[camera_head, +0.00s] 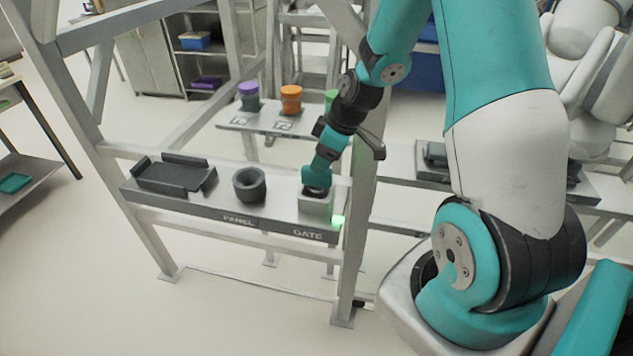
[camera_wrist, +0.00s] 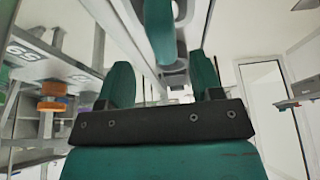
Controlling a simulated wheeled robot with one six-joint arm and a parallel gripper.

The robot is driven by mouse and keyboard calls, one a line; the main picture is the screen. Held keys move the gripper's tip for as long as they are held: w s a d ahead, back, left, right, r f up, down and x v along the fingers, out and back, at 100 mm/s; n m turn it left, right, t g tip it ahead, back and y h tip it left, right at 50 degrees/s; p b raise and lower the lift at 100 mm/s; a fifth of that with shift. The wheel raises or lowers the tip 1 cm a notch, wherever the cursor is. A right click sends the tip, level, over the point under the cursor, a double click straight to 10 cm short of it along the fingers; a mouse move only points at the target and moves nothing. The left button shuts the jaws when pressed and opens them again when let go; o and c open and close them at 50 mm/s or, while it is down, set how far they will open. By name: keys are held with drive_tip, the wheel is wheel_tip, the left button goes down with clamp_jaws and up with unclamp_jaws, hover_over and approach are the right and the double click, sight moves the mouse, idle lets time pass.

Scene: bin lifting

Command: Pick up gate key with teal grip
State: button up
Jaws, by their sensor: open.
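My gripper (camera_wrist: 160,68) is open, with a teal finger on each side and a black crossbar behind them. In the wrist view, which appears upside down, a teal upright piece (camera_wrist: 159,28) shows at the top, between the lines of the two fingers. It looks like the gate key's grip, with gaps on both sides and no visible contact. In the head view, my gripper (camera_head: 319,178) points down at the metal block (camera_head: 316,206) above the GATE label. The key cannot be told apart from the gripper there, and its lower part is hidden.
The grey shelf (camera_head: 215,208) also carries a black tray (camera_head: 175,177) and a black ring holder (camera_head: 249,185) at PANEL. A green light (camera_head: 338,221) glows at its right corner. A frame post (camera_head: 356,230) stands close right. Purple (camera_head: 248,89) and orange (camera_head: 291,94) canisters stand behind.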

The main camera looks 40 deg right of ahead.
drive_tip(key=shift+p+x, duration=1.15)
drive_tip(key=shift+x, duration=1.9)
drive_tip(key=shift+s+a, duration=0.1)
drive_tip(key=shift+s, duration=0.05)
clamp_jaws()
drive_tip(key=shift+r, duration=0.1)
wheel_tip(320, 180, up, 20)
drive_tip(key=b, duration=0.3)
drive_tip(key=shift+r, duration=0.1)
wheel_tip(320, 180, up, 6)
drive_tip(key=p, duration=0.5)
hover_over(314, 174)
drive_tip(key=w, duration=0.1)
drive_tip(key=shift+w+d, duration=0.15)
drive_tip(key=shift+d, duration=0.25)
drive_tip(key=shift+f, duration=0.2)
